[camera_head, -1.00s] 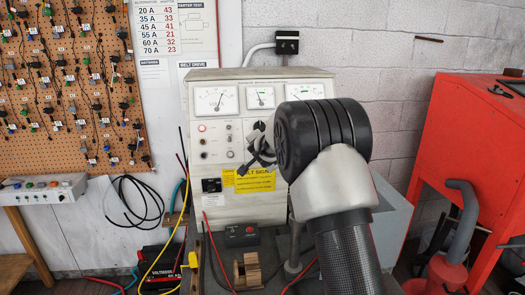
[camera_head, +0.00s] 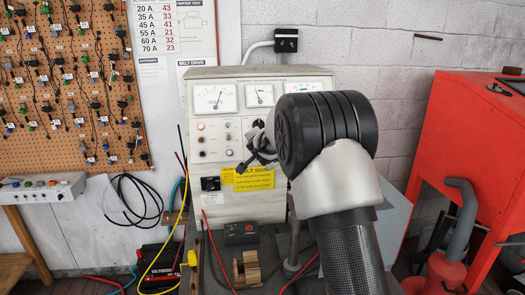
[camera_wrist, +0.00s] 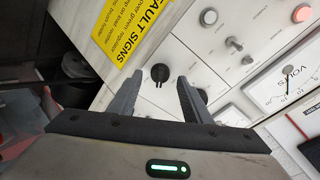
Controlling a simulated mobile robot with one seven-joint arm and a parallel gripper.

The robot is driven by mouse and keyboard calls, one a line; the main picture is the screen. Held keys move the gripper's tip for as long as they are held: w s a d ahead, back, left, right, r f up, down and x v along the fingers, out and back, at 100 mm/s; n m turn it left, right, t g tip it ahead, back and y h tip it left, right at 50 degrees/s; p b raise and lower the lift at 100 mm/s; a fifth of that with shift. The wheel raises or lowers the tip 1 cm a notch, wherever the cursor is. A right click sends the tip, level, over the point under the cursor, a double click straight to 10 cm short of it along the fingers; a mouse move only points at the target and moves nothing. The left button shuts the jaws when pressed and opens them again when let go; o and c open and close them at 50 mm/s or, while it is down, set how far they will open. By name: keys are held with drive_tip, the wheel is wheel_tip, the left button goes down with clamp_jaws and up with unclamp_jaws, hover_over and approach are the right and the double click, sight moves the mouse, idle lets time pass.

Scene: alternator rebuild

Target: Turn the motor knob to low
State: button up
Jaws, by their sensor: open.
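A grey-white test panel (camera_head: 240,205) with gauges, lamps, switches and knobs stands against the wall. In the wrist view a round black knob (camera_wrist: 159,73) with a pointer-like grip shows on the panel face, between and just beyond my fingertips. Its label is not legible, so I cannot tell whether it is the motor knob. My gripper (camera_wrist: 160,83) is open and empty, a finger on each side of the knob in the picture; no contact shows. In the head view my gripper (camera_head: 258,146) is at the panel's middle, and my arm hides the panel's right part.
A yellow fault-signs label (camera_head: 254,179) is beside the knob. Another dark control (camera_wrist: 203,95) is partly behind my right finger. Switches (camera_wrist: 234,43) and a volts gauge (camera_wrist: 288,85) lie to the right. A red cabinet (camera_head: 465,140) stands at the right.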

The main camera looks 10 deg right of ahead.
drive_tip(key=v, duration=1.6)
drive_tip(key=shift+p, duration=0.3)
drive_tip(key=shift+s, duration=0.1)
drive_tip(key=s+a+r+n+g+y, duration=0.15)
drive_tip(key=s+n, duration=0.25)
drive_tip(key=s, duration=0.4)
drive_tip(key=s+a+r+n+g+y, duration=0.1)
drive_tip(key=s+a+r+n+y, duration=0.25)
drive_tip(key=s, duration=0.45)
drive_tip(key=s+d+f+n+g+h, duration=0.1)
drive_tip(key=s+d+f+n+g, duration=0.1)
drive_tip(key=s, duration=0.9)
drive_tip(key=s+d+f+n+g+h, duration=0.2)
drive_tip(key=s+d+f, duration=0.3)
drive_tip(key=s, duration=0.6)
drive_tip(key=shift+s+f+n+g, duration=0.25)
drive_tip(key=shift+f+n+g, duration=0.1)
drive_tip(key=shift+n, duration=0.3)
drive_tip(key=shift+a, duration=0.1)
